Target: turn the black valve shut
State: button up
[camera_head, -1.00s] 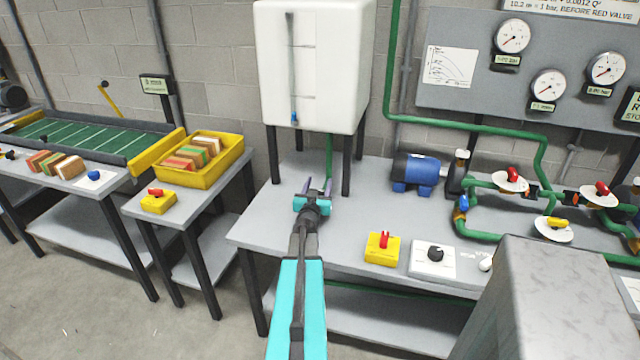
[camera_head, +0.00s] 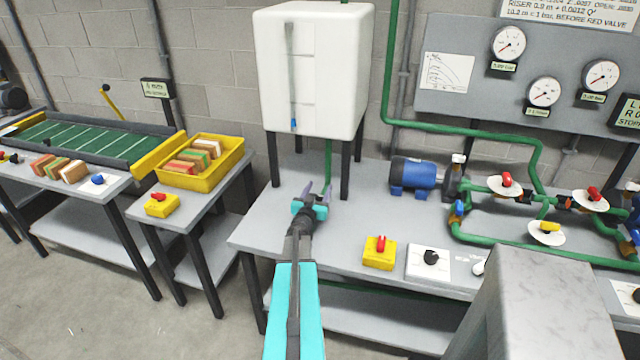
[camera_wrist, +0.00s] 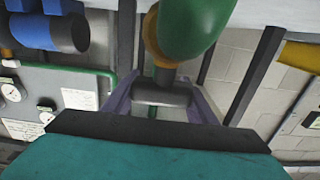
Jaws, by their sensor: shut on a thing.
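The black valve's dark bar handle (camera_wrist: 160,93) lies crosswise between my gripper's two purple fingers in the wrist view. A dark stem joins it to an orange-brown collar (camera_wrist: 153,45) on a thick green pipe (camera_wrist: 195,22). My gripper (camera_head: 315,190) is shut on the handle, and it also shows in the wrist view (camera_wrist: 160,103). In the head view it is on the bench below the white tank (camera_head: 315,75), by the green pipe coming down from it. The handle cannot be made out in the head view.
Dark tank legs (camera_head: 346,165) stand close around my gripper. To the right are a blue motor (camera_head: 415,173), a yellow box with a red knob (camera_head: 379,252), a white box with a black knob (camera_head: 428,262) and green piping with valves. A yellow crate (camera_head: 215,172) stands left.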

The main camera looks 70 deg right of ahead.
aim_at(317, 194)
jog(key=shift+w, duration=0.1)
dwell(0.4)
jog(key=o, duration=1.1)
jog(key=shift+c, duration=0.2)
jog(key=shift+a+g, duration=0.2)
jog(key=shift+g, duration=0.1)
jog(key=shift+s+a, duration=0.2)
jog(key=shift+a, duration=1.3)
jog(key=a+b, duration=0.3)
jog(key=a, duration=0.7)
jog(key=shift+s+a, duration=0.15)
jog(key=shift+a, duration=0.1)
